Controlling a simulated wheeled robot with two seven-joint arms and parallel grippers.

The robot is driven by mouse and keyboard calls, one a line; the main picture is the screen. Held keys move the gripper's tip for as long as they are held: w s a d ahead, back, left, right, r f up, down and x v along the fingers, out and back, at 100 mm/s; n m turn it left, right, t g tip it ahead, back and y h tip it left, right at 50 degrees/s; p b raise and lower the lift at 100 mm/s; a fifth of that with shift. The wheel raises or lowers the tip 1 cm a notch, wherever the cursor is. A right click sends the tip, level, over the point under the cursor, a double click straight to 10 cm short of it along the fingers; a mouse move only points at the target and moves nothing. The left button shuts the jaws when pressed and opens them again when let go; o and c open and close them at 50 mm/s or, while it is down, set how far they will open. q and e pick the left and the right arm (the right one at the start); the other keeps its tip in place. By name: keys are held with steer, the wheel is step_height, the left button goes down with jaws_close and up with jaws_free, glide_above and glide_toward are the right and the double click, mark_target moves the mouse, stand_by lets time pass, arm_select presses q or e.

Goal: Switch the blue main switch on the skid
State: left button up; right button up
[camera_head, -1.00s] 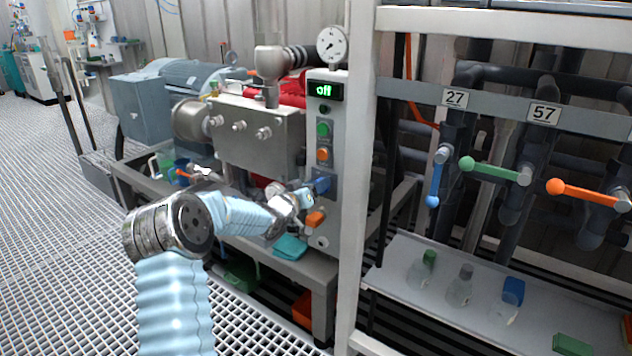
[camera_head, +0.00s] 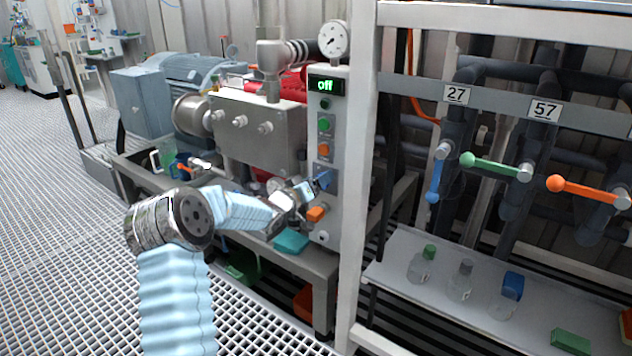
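The blue main switch (camera_head: 323,180) is on the front of the skid's light grey control panel (camera_head: 340,115), below the green and orange buttons. It looks tilted, its right end higher. My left gripper (camera_head: 311,190) is at the switch from the left, its fingertips right at or touching it. The fingers are small and partly merge with the switch, so I cannot tell whether they are closed on it. The display (camera_head: 325,86) at the panel's top reads "off" in green. My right gripper is out of view.
A white rack post (camera_head: 357,180) stands close right of the panel. Several small bottles stand on the shelf (camera_head: 400,247) at right. A teal item (camera_head: 290,242) lies on the skid's edge below my wrist.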

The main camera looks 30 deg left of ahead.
arm_select(q)
steer(key=s+a+b, duration=0.1)
steer(key=s, duration=1.2)
steer(key=shift+s, duration=0.4)
steer(key=s+d+f+g+h, duration=0.15)
steer(key=d+f+g, duration=0.25)
steer(key=d+f, duration=0.7)
steer(key=s+d+f+g, duration=0.2)
steer(key=d+f+g, duration=0.35)
steer(key=f, duration=0.85)
steer(key=s+d+f+m+g, duration=0.1)
steer(key=s+d+f+g, duration=0.3)
steer(key=s+d+f, duration=0.3)
steer(key=s+d+f+m+g+h, duration=0.1)
steer(key=s+d+f, duration=0.5)
steer(key=s, duration=0.9)
steer(key=d+m+g, duration=0.1)
steer(key=d+g, duration=0.1)
steer(key=d, duration=0.1)
steer(key=shift+s+d+f+g, duration=0.25)
steer(key=shift+d+f+g, duration=0.1)
steer(key=shift+f, duration=0.05)
